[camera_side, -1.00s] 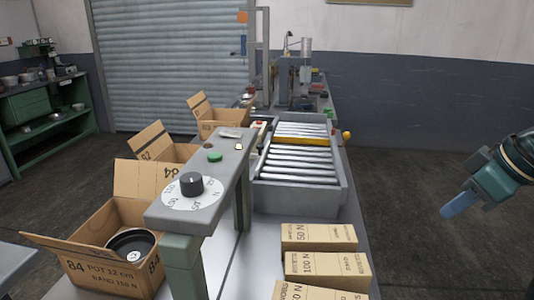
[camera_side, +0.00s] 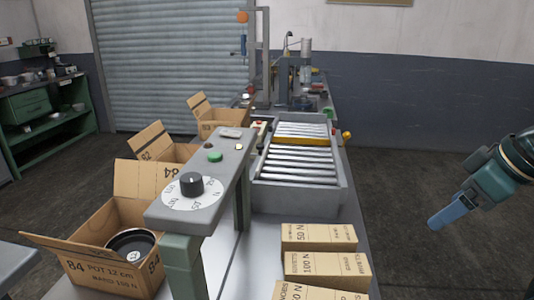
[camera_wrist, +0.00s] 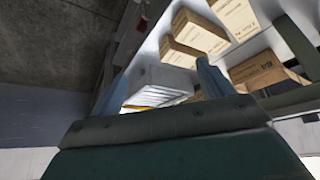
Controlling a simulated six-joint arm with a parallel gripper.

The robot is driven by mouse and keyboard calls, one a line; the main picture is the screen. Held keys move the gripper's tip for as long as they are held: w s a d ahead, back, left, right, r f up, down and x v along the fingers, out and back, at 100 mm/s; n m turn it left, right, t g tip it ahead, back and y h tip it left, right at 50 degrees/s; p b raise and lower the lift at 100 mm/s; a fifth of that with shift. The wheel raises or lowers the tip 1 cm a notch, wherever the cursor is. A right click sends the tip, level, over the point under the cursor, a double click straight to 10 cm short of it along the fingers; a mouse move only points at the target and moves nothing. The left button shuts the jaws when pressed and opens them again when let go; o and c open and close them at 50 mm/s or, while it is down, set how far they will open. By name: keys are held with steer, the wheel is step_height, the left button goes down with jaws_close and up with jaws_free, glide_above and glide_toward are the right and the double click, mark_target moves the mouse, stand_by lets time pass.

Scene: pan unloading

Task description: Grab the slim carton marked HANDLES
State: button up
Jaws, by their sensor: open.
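Several tan cartons stand in a row at the front right of the bench in the side view: a far carton marked 50 N (camera_side: 318,237), a middle carton marked 100 N (camera_side: 327,270) and a near carton (camera_side: 305,292) cut off by the frame edge. I cannot read HANDLES on any of them. In the wrist view, a smaller carton (camera_wrist: 180,52), a middle one (camera_wrist: 200,32) and a larger one (camera_wrist: 235,15) lie beyond my fingers. My gripper (camera_side: 434,223) is open and empty, to the right of the cartons and apart from them; its blue fingers (camera_wrist: 162,72) frame the wrist view.
A roller conveyor (camera_side: 297,160) lies behind the cartons. A grey dial stand (camera_side: 228,158) rises left of them. An open box marked 84 (camera_side: 85,258) holds a dark pot (camera_side: 131,243); more open boxes stand behind it. The space between gripper and cartons looks clear.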

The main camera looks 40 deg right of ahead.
steer(key=w+a+f+n+g+y, duration=0.1)
steer(key=w+f+n, duration=0.15)
steer(key=w, duration=0.25)
steer(key=w+a+f+n+y, duration=0.1)
steer(key=w+f+n+y, duration=0.1)
steer(key=w+n, duration=0.2)
steer(key=n+t+y, duration=0.1)
steer(key=n+y, duration=0.3)
glide_toward(321, 233)
steer(key=shift+s+d+r, duration=0.2)
steer(key=shift+d+r, duration=0.1)
steer(key=shift+r, duration=0.25)
steer(key=shift+x, duration=4.3)
steer(key=shift+a, duration=0.1)
steer(key=shift+x, duration=2.55)
steer(key=shift+f, duration=0.1)
